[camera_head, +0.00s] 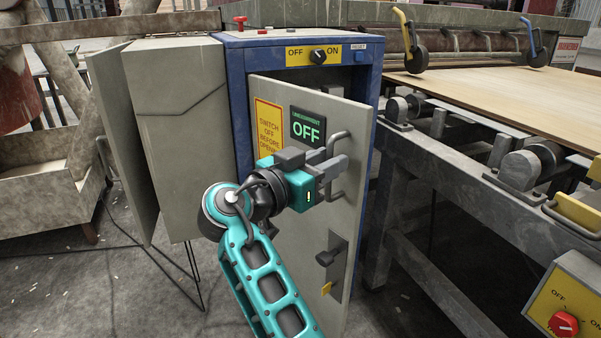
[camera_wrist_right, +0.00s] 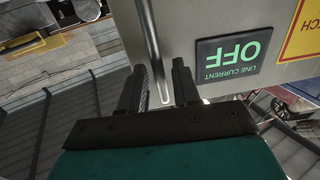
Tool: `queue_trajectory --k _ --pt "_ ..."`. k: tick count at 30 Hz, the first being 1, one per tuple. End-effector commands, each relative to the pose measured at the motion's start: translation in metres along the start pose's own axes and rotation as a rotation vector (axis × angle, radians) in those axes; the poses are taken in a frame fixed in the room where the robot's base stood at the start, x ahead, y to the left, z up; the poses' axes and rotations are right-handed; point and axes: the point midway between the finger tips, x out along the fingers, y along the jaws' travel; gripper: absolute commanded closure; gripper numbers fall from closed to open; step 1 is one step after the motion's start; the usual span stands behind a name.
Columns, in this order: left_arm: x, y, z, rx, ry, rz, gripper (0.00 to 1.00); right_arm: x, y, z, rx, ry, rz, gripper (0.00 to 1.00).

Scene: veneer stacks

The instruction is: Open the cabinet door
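The cabinet door (camera_head: 306,232) is a pale grey panel on the blue-framed cabinet (camera_head: 238,100). It stands ajar, its right edge swung out, with a dark gap above its sloping top edge. A grey bar handle (camera_head: 342,136) is on its right side. My right gripper (camera_head: 332,170) is at this handle. In the right wrist view the handle bar (camera_wrist_right: 151,45) runs between the two fingers (camera_wrist_right: 157,88), which stand apart with visible gaps beside the bar. Whether either finger touches it is unclear. My left gripper is not in view.
A lower latch (camera_head: 328,257) sits on the door below the handle. A conveyor frame with rollers (camera_head: 520,170) stands close on the right. A yellow control box (camera_head: 565,300) is at lower right. Grey casings (camera_head: 178,90) stand left. The floor in front has cables.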

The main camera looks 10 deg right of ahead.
Motion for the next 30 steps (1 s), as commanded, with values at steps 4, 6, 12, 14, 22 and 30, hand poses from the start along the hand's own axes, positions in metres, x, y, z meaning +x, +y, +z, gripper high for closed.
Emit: queue_trajectory --k 4,6,12,14,22,30 --pt "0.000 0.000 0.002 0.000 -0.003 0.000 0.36 -0.029 -0.001 0.000 0.000 0.000 -0.004 0.68" --pt "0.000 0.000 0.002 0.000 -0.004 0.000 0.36 -0.046 0.000 0.000 0.000 0.001 -0.005 0.68" --pt "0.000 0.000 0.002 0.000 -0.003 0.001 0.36 -0.088 -0.001 -0.001 0.001 0.002 -0.003 0.68" --pt "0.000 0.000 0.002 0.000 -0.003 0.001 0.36 -0.098 0.000 -0.001 0.002 0.002 -0.002 0.68" --pt "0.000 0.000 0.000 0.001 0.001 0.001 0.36 -0.119 0.000 0.000 0.001 0.000 -0.001 0.68" --pt "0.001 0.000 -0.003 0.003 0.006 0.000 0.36 -0.119 0.000 0.000 0.000 0.000 -0.001 0.71"
